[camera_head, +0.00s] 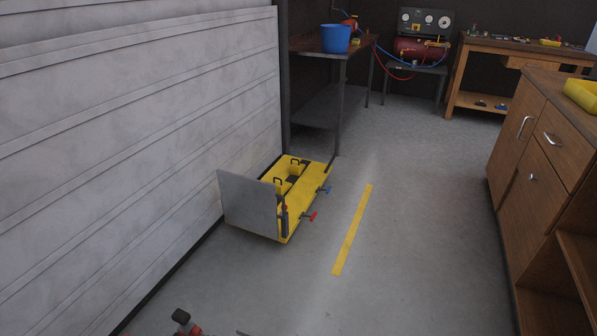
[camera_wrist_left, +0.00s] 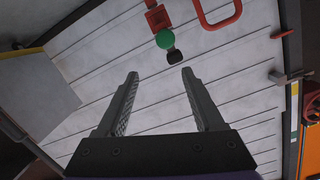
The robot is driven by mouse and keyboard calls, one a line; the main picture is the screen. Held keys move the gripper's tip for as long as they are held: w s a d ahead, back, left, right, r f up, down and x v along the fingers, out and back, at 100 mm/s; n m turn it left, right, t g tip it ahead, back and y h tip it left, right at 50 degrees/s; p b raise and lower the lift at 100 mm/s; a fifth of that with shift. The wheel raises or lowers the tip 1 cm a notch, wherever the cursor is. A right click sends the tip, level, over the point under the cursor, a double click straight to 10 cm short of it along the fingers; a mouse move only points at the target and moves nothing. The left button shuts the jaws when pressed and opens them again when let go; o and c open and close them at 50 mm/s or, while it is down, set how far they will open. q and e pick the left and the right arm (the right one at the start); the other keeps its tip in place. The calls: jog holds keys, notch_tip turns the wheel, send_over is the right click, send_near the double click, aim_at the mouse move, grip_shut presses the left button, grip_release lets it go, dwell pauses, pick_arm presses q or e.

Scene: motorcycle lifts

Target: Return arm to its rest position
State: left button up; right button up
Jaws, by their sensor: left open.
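My left gripper (camera_wrist_left: 160,74) shows in the left wrist view with its two dark fingers spread apart. Nothing is between the fingers. A green round knob (camera_wrist_left: 165,38) with a dark piece (camera_wrist_left: 174,56) beside it shows beyond the fingertips. A red part (camera_wrist_left: 157,17) and a red loop handle (camera_wrist_left: 218,12) are near the top edge of that view. The left gripper does not show clearly in the head view. My right gripper is in neither view.
A yellow lift unit (camera_head: 308,199) with a grey plate (camera_head: 250,206) stands by the white slatted wall (camera_head: 150,110). A small red and black item (camera_head: 185,322) shows at the bottom edge. Wooden cabinets (camera_head: 545,150) stand right. Floor around the yellow strip (camera_head: 352,230) is clear.

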pick_arm(q)
jog(key=s+a+r+m+g+h, duration=0.1)
jog(key=s+a+r+m+h, duration=0.2)
jog(key=r, duration=0.6)
jog(key=s+a+r+m+g+h, duration=0.15)
jog(key=r+h, duration=0.25)
jog(key=r, duration=0.5)
jog(key=s+d+r+m+h, duration=0.2)
jog(key=s+r+h, duration=0.1)
jog(key=s, duration=0.4)
jog(key=s+d+r+m+h, duration=0.1)
jog(key=s+d+r+h, duration=0.1)
jog(key=s, duration=0.6)
jog(key=s+d+r+m+h, duration=0.2)
jog(key=s+d+r+h, duration=0.1)
jog(key=s, duration=0.4)
notch_tip(320, 180, up, 28)
jog(key=t+p, duration=0.1)
jog(key=p, duration=2.3)
jog(key=shift+w+a+f+t+p, duration=0.15)
jog(key=shift+w+f+t+p, duration=0.1)
jog(key=shift+t+p, duration=0.1)
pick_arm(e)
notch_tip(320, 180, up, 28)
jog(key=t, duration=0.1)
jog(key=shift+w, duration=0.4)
